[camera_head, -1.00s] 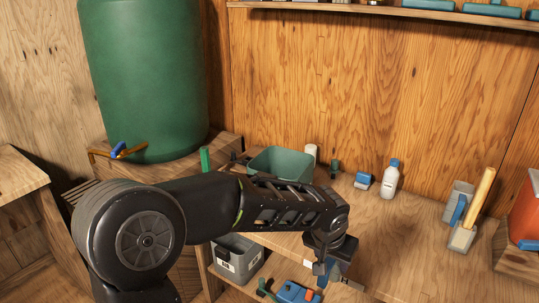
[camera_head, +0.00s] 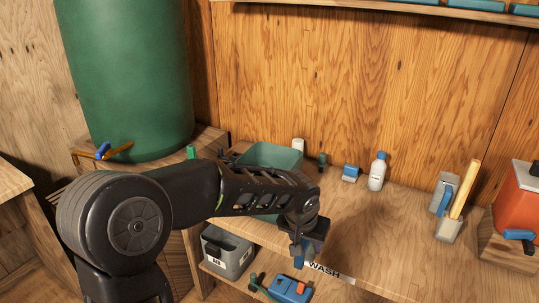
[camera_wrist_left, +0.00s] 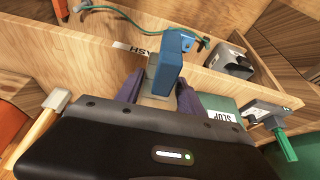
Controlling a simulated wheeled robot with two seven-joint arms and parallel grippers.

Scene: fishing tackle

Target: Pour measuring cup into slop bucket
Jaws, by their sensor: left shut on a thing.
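My left gripper (camera_head: 303,246) is shut on the measuring cup, in front of the bench's front edge. In the left wrist view, the cup's blue part (camera_wrist_left: 173,58) and a grey part (camera_wrist_left: 154,78) show between the dark fingers. The cup's inside is hidden, so I cannot tell what it holds. The slop bucket (camera_head: 272,154) is a green open tub on the bench, behind my left forearm, to the left of and beyond the gripper. Its SLOP label and green wall (camera_wrist_left: 222,104) show in the left wrist view. The cup is apart from the bucket. My right gripper is out of view.
A white bottle (camera_head: 377,172) and a small blue-topped item (camera_head: 350,173) stand behind on the bench. A grey block with a wooden handle (camera_head: 463,205) and an orange cooler (camera_head: 518,205) are at right. A grey bin (camera_head: 228,252) is on the lower shelf. The bench's middle is clear.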

